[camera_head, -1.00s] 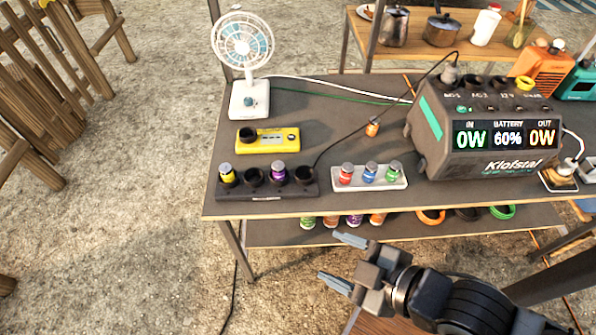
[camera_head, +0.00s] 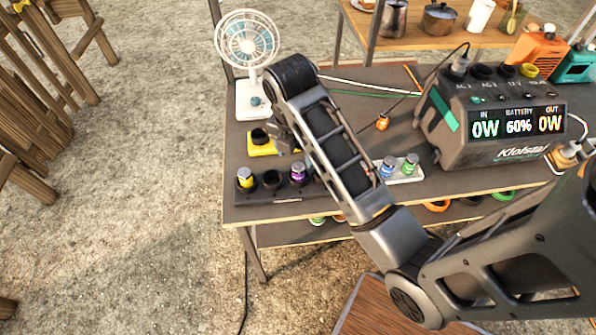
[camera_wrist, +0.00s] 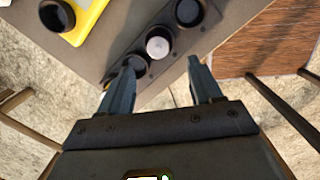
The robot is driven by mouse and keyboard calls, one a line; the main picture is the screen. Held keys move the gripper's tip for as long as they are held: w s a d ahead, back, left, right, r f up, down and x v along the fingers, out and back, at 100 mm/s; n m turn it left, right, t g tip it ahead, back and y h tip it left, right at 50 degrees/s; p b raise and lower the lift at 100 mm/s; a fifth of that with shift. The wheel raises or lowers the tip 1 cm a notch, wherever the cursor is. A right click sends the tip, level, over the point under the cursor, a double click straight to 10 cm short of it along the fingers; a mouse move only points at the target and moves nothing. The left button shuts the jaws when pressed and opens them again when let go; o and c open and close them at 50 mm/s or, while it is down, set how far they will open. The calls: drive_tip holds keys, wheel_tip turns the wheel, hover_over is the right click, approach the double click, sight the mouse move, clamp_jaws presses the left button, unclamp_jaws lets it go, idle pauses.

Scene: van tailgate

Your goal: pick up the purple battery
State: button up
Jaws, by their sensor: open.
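The purple battery (camera_head: 297,173) stands upright in a black charging dock (camera_head: 270,197) near the table's front left, between two black sockets. In the wrist view a round grey battery top (camera_wrist: 158,46) shows between two empty sockets; its place in the row matches the purple battery, but its side colour is hidden. My gripper (camera_wrist: 163,62) is open and empty, pointing down over the dock. The grey top lies between the lines of its fingers, slightly beyond the tips, with no visible contact. In the head view my arm partly hides the gripper.
A yellow battery (camera_head: 245,178) stands in the dock's left end. A pale tray (camera_head: 405,176) with blue and green batteries is to the right. A white fan (camera_head: 247,60) and a power station (camera_head: 495,125) stand further off.

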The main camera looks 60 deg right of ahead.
sight(298, 165)
drive_tip(key=shift+d, duration=0.2)
drive_tip(key=shift+d+f, duration=0.1)
drive_tip(key=shift+f, duration=0.2)
drive_tip(key=shift+w+d+f+p, duration=0.1)
drive_tip(key=shift+d+f, duration=0.05)
drive_tip(key=shift+f, duration=0.95)
drive_tip(key=shift+w+d+f+p, duration=0.1)
drive_tip(key=shift+d+f+p, duration=0.1)
drive_tip(key=shift+f, duration=0.95)
drive_tip(key=shift+d+f+p, duration=0.1)
drive_tip(key=shift+d+f, duration=0.05)
drive_tip(key=shift+f, duration=0.95)
clamp_jaws()
